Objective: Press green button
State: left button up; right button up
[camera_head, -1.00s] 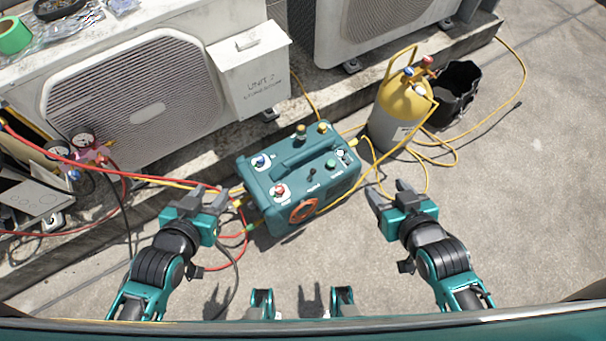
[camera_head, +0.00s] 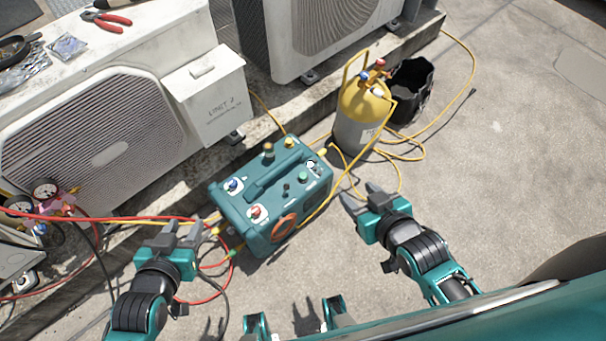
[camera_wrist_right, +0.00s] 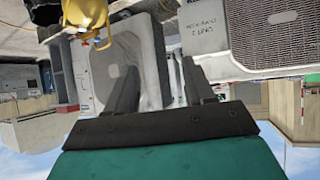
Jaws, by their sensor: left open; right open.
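A teal recovery machine (camera_head: 247,211) sits on the concrete in the middle of the head view, with knobs and buttons on its top panel. A small green button (camera_head: 303,175) is on the right part of that panel, near a black knob (camera_head: 286,188). My right gripper (camera_head: 358,196) is open and empty, to the right of the machine and apart from it. My left gripper (camera_head: 184,231) is open, left of the machine, close to the hoses. The right wrist view shows the open fingers of my right gripper (camera_wrist_right: 162,88) with nothing between them; the machine is not in that view.
A yellow-topped gas cylinder (camera_head: 357,132) and a black bucket (camera_head: 409,90) stand behind right. Condenser units (camera_head: 112,150) line the back. Red hoses (camera_head: 110,217) and a yellow hose (camera_head: 320,208) run around the machine. Open concrete lies to the right.

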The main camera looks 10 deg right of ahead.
grip_shut()
dwell(1.4)
